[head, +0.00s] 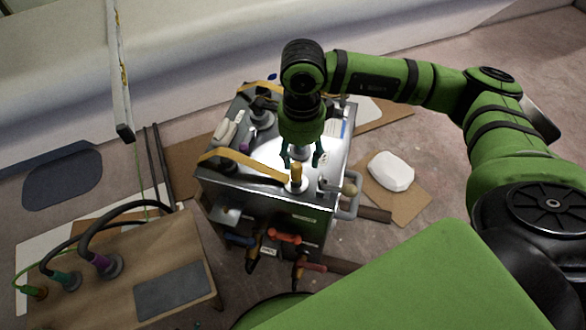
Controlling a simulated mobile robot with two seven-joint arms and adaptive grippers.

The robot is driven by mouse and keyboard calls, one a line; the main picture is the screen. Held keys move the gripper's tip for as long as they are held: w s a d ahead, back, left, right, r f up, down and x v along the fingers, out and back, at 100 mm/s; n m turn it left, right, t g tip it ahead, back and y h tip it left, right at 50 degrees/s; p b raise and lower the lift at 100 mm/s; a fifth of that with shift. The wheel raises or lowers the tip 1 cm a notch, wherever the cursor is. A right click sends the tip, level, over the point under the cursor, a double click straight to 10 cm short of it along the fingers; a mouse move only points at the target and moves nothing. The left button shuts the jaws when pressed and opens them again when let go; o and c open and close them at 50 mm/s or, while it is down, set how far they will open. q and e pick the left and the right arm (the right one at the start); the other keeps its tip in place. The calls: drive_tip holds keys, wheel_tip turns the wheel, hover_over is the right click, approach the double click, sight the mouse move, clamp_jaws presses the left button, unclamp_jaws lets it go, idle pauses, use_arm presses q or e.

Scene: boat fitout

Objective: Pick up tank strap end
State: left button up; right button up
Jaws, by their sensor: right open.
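A yellow strap (243,163) lies across the near top of a metal cabinet (264,203). Its right end runs up to a round metal fitting with an upright yellow-orange piece (296,174); I cannot tell whether strap and piece are joined. A second yellow strap (256,87) lies at the far side of the top. My right gripper (301,161) points down just above and behind the upright piece, fingers apart, with nothing seen between them. The arm hides part of the cabinet top. My left gripper is not in view.
A wooden bench (150,262) with hoses stands left. A white block (391,171) lies on cardboard at right.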

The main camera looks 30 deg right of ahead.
sight(296, 165)
drive_tip(key=f, duration=0.5)
drive_tip(key=shift+w+a+f, duration=0.1)
drive_tip(key=shift+a+f, duration=0.05)
drive_tip(key=shift+a, duration=0.2)
clamp_jaws()
